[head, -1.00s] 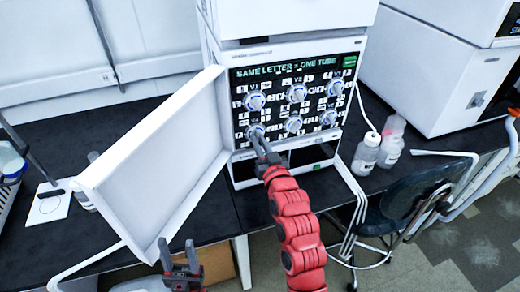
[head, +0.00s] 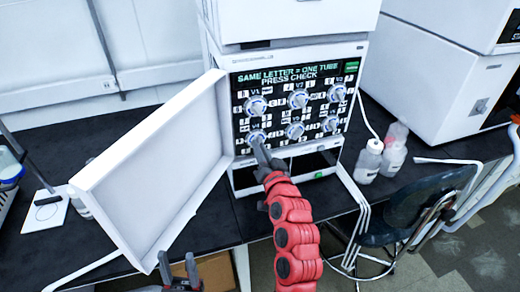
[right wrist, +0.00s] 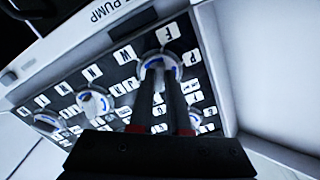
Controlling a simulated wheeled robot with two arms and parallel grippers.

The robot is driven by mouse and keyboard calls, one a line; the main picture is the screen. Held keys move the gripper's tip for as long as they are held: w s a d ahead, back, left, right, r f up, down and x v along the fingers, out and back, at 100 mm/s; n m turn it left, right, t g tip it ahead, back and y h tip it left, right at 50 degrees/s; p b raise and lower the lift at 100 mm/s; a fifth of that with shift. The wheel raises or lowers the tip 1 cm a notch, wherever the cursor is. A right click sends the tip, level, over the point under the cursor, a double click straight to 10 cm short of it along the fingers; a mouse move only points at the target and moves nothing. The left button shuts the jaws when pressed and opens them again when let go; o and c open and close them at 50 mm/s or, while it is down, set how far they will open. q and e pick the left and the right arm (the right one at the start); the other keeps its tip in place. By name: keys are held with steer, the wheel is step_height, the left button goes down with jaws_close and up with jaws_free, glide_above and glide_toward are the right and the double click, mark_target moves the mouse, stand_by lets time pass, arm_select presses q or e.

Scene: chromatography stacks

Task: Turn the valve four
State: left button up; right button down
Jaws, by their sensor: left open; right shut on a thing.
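Valve four is the lower-left knob (head: 256,137) on the black valve panel (head: 275,118), white with a blue mark. My right gripper (head: 262,150) reaches it from below and is shut on it. In the right wrist view, both fingers (right wrist: 161,85) are on either side of the round knob (right wrist: 160,58), with lettered white tiles around it. The fingers hide part of the knob, so its exact pointing is hard to tell. My left gripper (head: 180,277) is open and empty at the bottom edge, apart from the panel and partly cut off.
Other knobs sit close by, such as V1 (head: 256,105) and V5 (head: 294,131). The open white door (head: 150,175) stands left of the panel. The panel text reads "SAME LETTER = ONE TUBE PRESS CHECK". Bottles (head: 367,162) stand at right, near a chair (head: 410,205).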

steer(key=c, duration=0.9)
jaws_free()
steer(key=p+v, duration=0.8)
steer(key=v, duration=0.9)
steer(key=shift+s, duration=0.2)
steer(key=shift+d, duration=0.1)
